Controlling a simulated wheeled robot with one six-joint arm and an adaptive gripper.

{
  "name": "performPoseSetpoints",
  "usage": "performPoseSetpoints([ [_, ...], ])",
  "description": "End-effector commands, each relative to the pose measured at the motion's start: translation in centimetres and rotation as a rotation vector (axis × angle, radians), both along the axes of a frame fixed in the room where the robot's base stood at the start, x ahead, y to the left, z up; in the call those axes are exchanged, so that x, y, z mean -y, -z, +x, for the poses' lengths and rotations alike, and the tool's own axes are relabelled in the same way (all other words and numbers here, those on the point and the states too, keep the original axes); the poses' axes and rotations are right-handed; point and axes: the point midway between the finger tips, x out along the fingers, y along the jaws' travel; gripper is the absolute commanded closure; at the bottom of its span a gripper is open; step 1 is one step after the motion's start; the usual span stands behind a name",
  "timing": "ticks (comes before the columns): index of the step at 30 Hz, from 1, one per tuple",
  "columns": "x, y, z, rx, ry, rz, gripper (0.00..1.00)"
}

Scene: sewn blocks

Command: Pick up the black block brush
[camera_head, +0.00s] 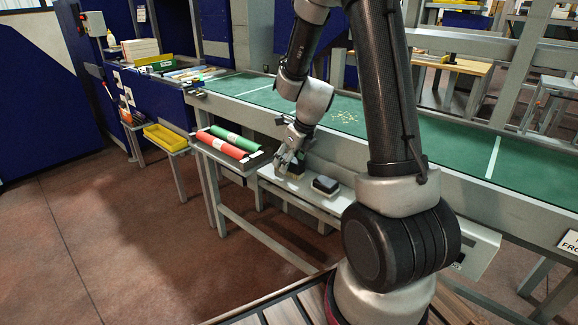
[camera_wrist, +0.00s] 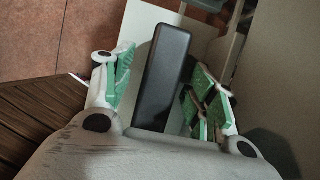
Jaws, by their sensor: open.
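A black block brush (camera_wrist: 163,85) lies on a pale shelf, lengthwise between the spread fingers of my gripper (camera_wrist: 166,72) in the wrist view. Gaps show between it and the green-padded fingers on both sides. In the head view my gripper (camera_head: 289,160) points down over a dark block (camera_head: 295,174) on the shelf, partly hidden by the fingers. A second black block brush (camera_head: 326,185) with a pale lower edge lies just right of it, clear of my gripper. My gripper is open and holds nothing.
The pale shelf (camera_head: 302,196) hangs below the long green-topped bench (camera_head: 440,148), whose frame edge is close behind my gripper. Left of it, red and green rolls (camera_head: 228,142) lie on another shelf. A yellow bin (camera_head: 165,137) stands farther left. The brown floor in front is clear.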

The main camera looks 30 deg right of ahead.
Motion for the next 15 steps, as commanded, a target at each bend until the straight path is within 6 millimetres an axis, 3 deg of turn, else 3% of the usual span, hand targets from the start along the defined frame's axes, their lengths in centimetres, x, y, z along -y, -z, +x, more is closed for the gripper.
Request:
performPoseSetpoints([
  [12,0.01,0.24,0.0,0.0,0.001,0.0,0.43],
  [15,0.01,0.24,0.0,0.0,0.001,0.0,0.59],
])
